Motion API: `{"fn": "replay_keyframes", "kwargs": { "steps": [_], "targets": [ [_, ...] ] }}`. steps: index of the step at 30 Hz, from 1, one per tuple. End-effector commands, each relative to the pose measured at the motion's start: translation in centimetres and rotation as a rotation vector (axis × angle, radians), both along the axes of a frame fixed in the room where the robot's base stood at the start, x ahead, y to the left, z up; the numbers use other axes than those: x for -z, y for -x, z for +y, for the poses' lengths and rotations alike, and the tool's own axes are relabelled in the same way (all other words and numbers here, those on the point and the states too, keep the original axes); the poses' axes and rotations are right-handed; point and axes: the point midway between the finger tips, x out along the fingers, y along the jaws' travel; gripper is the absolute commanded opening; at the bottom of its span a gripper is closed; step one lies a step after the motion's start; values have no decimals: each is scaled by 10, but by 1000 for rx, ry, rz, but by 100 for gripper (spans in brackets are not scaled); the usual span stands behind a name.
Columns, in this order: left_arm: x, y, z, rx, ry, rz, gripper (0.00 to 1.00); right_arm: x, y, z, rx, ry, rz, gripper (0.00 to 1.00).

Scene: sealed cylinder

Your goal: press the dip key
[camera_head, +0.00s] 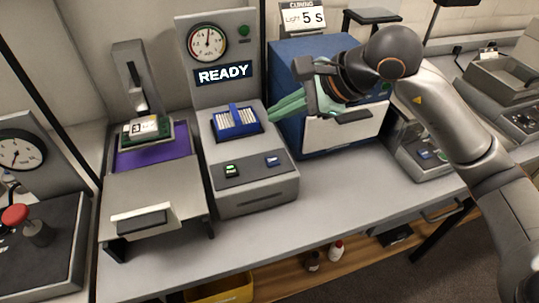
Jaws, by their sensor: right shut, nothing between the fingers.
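The grey machine (255,190) with a lit READY sign (223,73) stands in the middle of the bench. Its sloped front panel has a green-lit key (232,170) and a blue key (273,161); their labels are too small to read, so I cannot tell which is the dip key. A blue rack with pale sticks (237,120) sits on top of the machine. My right gripper (274,111) is shut and empty, its green fingers pointing left beside the rack, above and behind the blue key. My left gripper is not in view.
A blue box with a white front (335,135) stands right of the machine, behind my right arm, with a timer sign (302,17) above. A purple-topped station (150,155) is at left. A red knob (15,215) is far left. Bare bench (300,220) lies in front.

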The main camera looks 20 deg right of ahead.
Motion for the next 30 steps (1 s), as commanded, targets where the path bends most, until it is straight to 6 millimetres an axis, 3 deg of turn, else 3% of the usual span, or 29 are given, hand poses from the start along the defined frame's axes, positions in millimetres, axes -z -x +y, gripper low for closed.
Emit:
{"fn": "replay_keyframes", "kwargs": {
  "steps": [14,26,30],
  "targets": [
    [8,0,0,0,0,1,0,13,1,1,-2,-4,4,0],
    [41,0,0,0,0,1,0,67,1,1,-2,-6,5,0],
    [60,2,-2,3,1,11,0,84,0,1,-2,-4,2,0]
  ]
}}
